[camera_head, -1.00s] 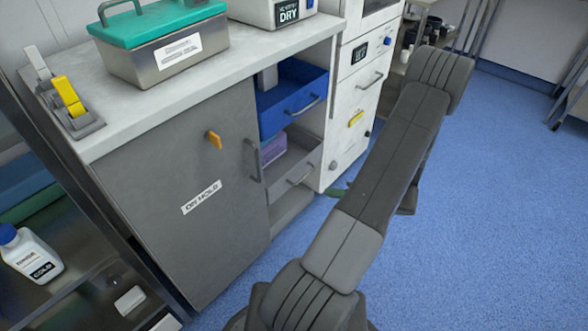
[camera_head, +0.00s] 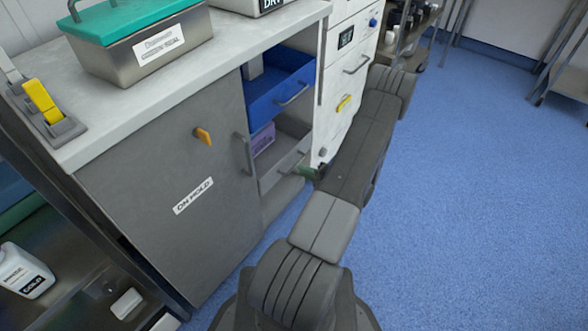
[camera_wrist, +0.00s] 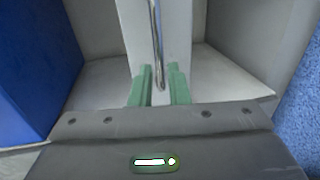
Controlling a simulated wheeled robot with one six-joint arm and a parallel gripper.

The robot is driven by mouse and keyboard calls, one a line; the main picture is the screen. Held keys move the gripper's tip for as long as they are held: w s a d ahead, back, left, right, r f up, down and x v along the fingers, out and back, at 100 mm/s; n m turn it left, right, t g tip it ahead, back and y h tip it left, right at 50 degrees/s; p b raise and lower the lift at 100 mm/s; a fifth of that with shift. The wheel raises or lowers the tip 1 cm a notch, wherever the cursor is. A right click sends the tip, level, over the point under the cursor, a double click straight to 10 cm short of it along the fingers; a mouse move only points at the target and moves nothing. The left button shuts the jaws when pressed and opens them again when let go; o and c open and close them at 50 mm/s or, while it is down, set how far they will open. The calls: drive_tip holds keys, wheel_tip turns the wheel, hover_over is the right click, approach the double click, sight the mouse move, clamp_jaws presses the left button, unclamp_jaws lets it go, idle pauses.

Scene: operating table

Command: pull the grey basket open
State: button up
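The grey basket (camera_head: 277,172) sits low in the open bay, below the blue basket (camera_head: 277,88). Its front panel (camera_wrist: 178,38) runs upright through the middle of the wrist view, with the metal bar handle (camera_wrist: 157,45) along it. My gripper (camera_wrist: 160,86) has green fingers, parted, one on each side of the handle's lower end. Gaps show between fingers and bar, so it is not closed on it. In the head view my gripper (camera_head: 308,173) is at the basket's right front, partly hidden by my arm.
A grey door (camera_head: 165,180) marked "ON HOLD" stands left of the bay. White drawers (camera_head: 345,75) stand to the right. A purple box (camera_head: 263,138) shows at the grey basket. The blue floor (camera_head: 470,200) on the right is clear.

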sight(294, 167)
drive_tip(key=shift+b+x, duration=0.35)
drive_tip(key=shift+x, duration=2.3)
clamp_jaws()
